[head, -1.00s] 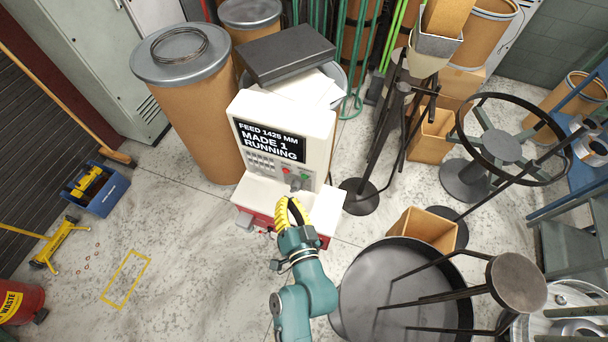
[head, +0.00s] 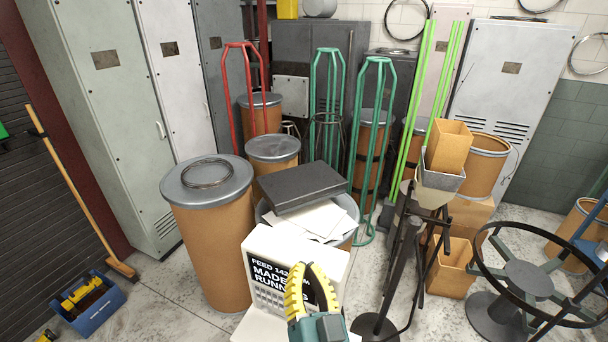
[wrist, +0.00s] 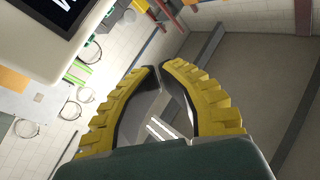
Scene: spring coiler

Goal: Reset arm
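My gripper (head: 309,268) has yellow ribbed fingers and a teal body. In the head view it points up in front of the white spring coiler (head: 340,262), covering part of its black display. In the wrist view my gripper (wrist: 158,68) shows both fingers curving inward, their tips together, with nothing held between them. The corner of a white housing with a black screen (wrist: 62,12) is at upper left in that view. The display's text is partly hidden; "FEED", "MADE" and "RUNN" can be read.
A lidded brown drum (head: 212,240) stands left of the coiler. A dark box (head: 300,186) lies on papers behind it. Dark stands and a ring-topped reel (head: 528,270) crowd the right. A blue toolbox (head: 92,305) sits at lower left, with some bare floor nearby.

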